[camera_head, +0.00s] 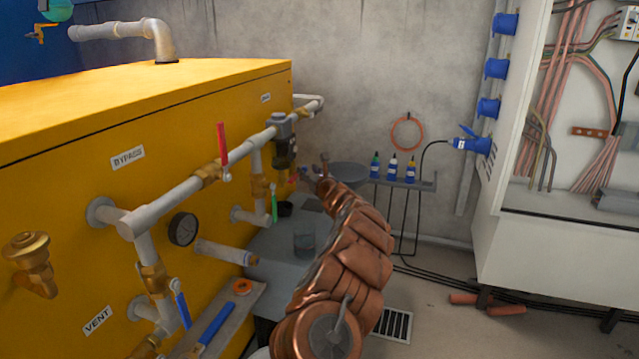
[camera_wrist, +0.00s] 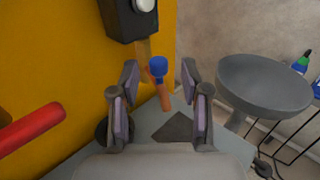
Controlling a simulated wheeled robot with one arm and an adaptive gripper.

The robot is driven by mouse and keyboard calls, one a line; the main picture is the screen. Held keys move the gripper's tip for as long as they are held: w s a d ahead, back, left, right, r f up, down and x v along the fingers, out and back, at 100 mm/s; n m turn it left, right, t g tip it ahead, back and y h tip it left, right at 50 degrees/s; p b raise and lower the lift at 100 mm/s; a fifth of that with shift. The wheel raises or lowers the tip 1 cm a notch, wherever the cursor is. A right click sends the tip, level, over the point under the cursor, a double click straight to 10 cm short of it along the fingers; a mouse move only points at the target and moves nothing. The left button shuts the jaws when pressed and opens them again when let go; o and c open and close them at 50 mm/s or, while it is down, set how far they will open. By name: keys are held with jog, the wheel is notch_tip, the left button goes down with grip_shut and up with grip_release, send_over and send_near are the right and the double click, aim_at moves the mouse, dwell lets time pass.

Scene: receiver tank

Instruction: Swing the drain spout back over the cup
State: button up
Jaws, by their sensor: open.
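The filter unit (camera_head: 283,138) hangs on the pipe; its dark body is at the top of the wrist view (camera_wrist: 130,20). Below it a copper-coloured drain spout (camera_wrist: 164,97) with a blue knob (camera_wrist: 159,67) points down and right in the wrist view. The spout's end is right of the cup there. My gripper (camera_wrist: 158,92) is open, its fingers either side of the spout and knob. I cannot tell whether they touch. My gripper is small in the head view (camera_head: 312,176).
A grey bowl (camera_wrist: 265,83) stands close right of my gripper. A red lever handle (camera_wrist: 30,130) is at the left. The yellow tank (camera_head: 200,150) rises behind. Small bottles (camera_head: 392,168) stand on a shelf.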

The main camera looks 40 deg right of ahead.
jog(key=shift+v, duration=1.3)
jog(key=v, duration=0.6)
jog(key=shift+a, duration=0.1)
